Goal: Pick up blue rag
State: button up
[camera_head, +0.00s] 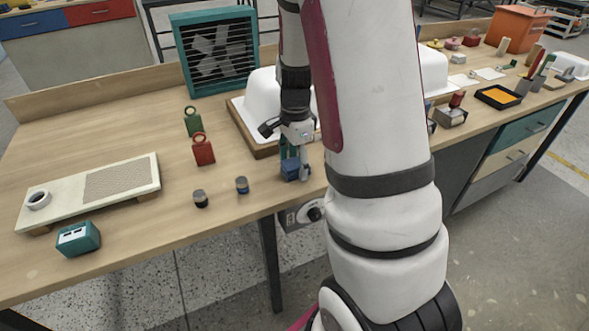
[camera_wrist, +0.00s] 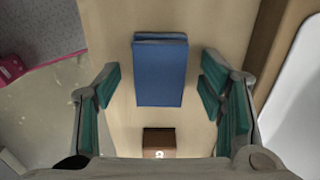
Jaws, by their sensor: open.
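The blue rag (camera_head: 290,170) is a small folded block near the front edge of the wooden workbench, beside the wooden base of a white tub shell. In the wrist view the rag (camera_wrist: 160,74) shows as a flat folded blue rectangle at upper centre. My gripper (camera_head: 296,160) points down at the rag in the head view and partly covers it. In the wrist view my gripper (camera_wrist: 160,90) is open, with a teal-padded finger on each side of the rag and a visible gap on both sides. Its height above the rag is hard to tell.
A white tub shell (camera_head: 262,96) stands close behind. A brown box (camera_wrist: 158,142) lies near the rag in the wrist view. The left bench middle is mostly clear.

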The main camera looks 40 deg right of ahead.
jog(key=shift+f, duration=0.4)
jog(key=shift+c, duration=0.3)
jog(key=c, duration=1.2)
jog(key=shift+r, duration=0.15)
jog(key=shift+r, duration=0.55)
notch_tip(320, 180, up, 2)
jog(key=shift+r+p, duration=0.2)
jog(key=shift+p, duration=0.2)
jog(key=s+d, duration=0.1)
jog(key=s, duration=0.4)
jog(key=s+d+r, duration=0.1)
jog(key=s, duration=0.4)
jog(key=s+d+p, duration=0.1)
jog(key=s, duration=0.4)
jog(key=shift+s+r, duration=0.15)
jog(key=shift+s, duration=0.2)
